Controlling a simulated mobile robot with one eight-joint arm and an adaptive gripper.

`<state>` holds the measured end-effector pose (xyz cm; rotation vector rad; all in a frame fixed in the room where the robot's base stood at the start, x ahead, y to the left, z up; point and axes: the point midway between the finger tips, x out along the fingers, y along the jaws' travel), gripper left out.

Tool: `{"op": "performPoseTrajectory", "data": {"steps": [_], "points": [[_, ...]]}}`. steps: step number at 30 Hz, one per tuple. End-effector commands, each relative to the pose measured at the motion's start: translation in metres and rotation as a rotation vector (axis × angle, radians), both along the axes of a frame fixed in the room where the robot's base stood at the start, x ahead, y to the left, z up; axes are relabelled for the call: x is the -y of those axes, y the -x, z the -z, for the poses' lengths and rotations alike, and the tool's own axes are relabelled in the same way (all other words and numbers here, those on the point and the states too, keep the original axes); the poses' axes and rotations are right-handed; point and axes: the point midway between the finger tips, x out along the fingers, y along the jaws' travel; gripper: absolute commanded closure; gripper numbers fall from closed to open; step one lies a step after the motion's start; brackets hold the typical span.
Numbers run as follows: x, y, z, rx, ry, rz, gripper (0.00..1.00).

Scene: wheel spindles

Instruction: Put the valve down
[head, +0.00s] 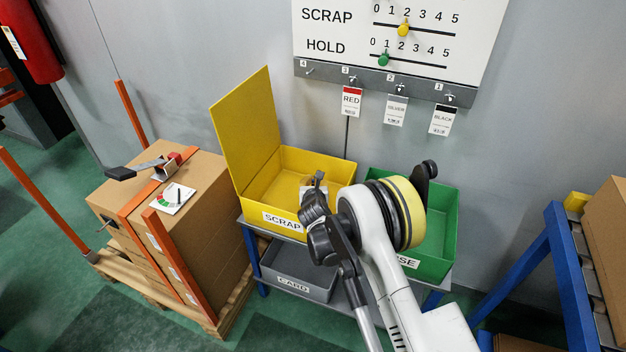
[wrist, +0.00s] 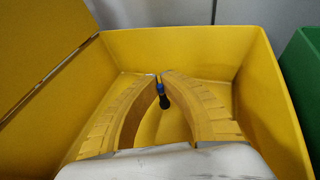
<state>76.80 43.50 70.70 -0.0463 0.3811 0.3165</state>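In the wrist view, my gripper (wrist: 159,77) has its two curved yellow fingers closed together at the tips. A small black valve (wrist: 164,101) with a blue band sits at the fingertips, between the fingers. The gripper is in or just over the open yellow SCRAP bin (wrist: 258,80), whose walls surround it. It is not clear whether the valve touches the bin floor. In the head view, the SCRAP bin (head: 268,178) stands with its lid raised at the left. My arm hides its right part, and I cannot make out the valve there.
A green bin (head: 443,222) stands right of the SCRAP bin, partly behind my arm. A grey CARD bin (head: 292,280) sits on the shelf below. Strapped boxes (head: 185,235) stand left, a blue-framed rack (head: 565,270) right, and a tag board (head: 385,83) hangs behind.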

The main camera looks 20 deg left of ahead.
Motion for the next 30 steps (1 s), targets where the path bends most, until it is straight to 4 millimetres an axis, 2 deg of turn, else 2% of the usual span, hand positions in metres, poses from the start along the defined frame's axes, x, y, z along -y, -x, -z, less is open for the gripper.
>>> {"op": "performPoseTrajectory", "data": {"steps": [6,9,18,22,26,30], "points": [[0.000,0.000,0.005,0.000,0.000,0.000,1.00],[0.000,0.000,0.005,0.000,0.000,0.000,0.73],[0.000,0.000,0.003,0.000,0.000,0.000,0.73],[0.000,0.000,-0.008,0.000,0.000,0.000,0.73],[0.007,0.022,-0.020,0.000,0.000,0.000,0.73],[0.017,0.052,-0.034,0.000,0.000,-0.001,0.73]]}}
